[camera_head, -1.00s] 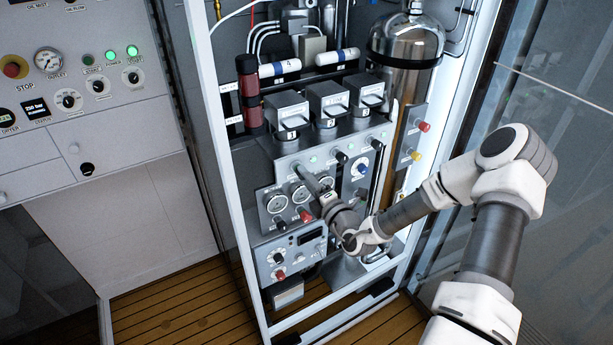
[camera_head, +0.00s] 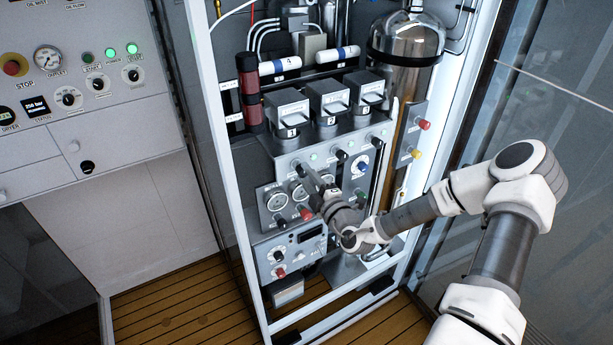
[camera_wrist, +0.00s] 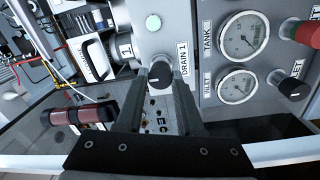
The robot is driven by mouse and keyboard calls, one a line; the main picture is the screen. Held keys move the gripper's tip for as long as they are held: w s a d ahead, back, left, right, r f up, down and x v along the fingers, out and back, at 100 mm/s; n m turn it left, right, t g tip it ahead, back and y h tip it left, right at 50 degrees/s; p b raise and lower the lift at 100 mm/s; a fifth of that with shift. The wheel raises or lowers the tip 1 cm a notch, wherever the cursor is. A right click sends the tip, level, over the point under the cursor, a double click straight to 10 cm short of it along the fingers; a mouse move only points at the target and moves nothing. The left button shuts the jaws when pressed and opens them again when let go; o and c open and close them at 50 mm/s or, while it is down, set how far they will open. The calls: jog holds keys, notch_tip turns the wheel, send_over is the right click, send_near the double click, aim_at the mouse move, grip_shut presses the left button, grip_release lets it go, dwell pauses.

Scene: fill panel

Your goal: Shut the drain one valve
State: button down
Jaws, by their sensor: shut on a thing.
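The drain one valve is a black round knob (camera_wrist: 160,76) on the grey panel, beside the label "DRAIN 1" (camera_wrist: 183,64) in the wrist view. My gripper (camera_wrist: 160,72) has one finger on each side of the knob and is shut on it. A pale line on the knob's face is visible between the fingers. In the head view, my gripper (camera_head: 306,176) reaches the upper left of the fill panel (camera_head: 290,162), and its fingers hide most of the knob there.
A red knob (camera_wrist: 308,33) and a black knob (camera_wrist: 291,88) stick out farther right. A green lamp (camera_wrist: 153,23) is lit near the gripper. The cabinet's white frame post (camera_head: 232,200) stands left.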

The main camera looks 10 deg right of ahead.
jog(key=shift+f, duration=0.1)
jog(key=c, duration=0.5)
grip_release()
jog(key=shift+c, duration=0.2)
jog(key=shift+s, duration=0.1)
jog(key=b+v, duration=0.1)
jog(key=v, duration=1.6)
jog(key=shift+s, duration=0.2)
